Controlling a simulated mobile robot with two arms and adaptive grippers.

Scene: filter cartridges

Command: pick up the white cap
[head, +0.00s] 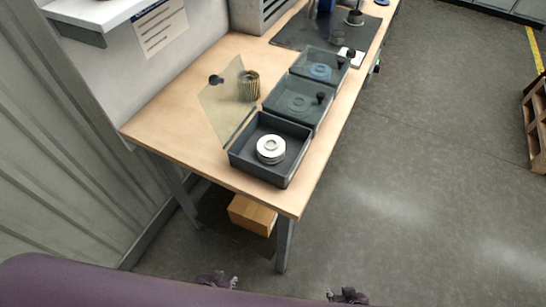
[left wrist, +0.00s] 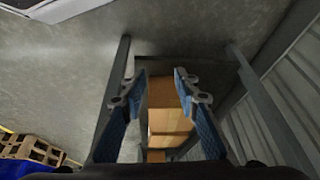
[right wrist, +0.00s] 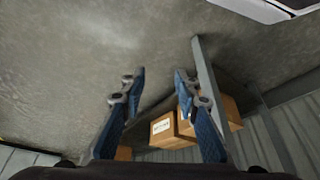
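The white cap (head: 270,148) is a round, ring-topped disc. It lies in the nearest dark grey bin (head: 261,178), whose clear lid (head: 222,109) is swung open to the left. My left gripper (head: 217,280) is low at the bottom of the head view, in front of the workbench and well away from the cap. In the left wrist view (left wrist: 157,85) its fingers are apart with nothing between them. My right gripper (head: 347,295) is also low, further right. In the right wrist view (right wrist: 157,82) its fingers are apart and empty. Neither wrist view shows the cap.
Two more bins with closed clear lids, a middle one (head: 299,104) and a far one (head: 321,69), stand behind. A pleated cartridge (head: 249,87) stands behind the open lid. Cardboard boxes (head: 252,214) sit under the bench (head: 175,125).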

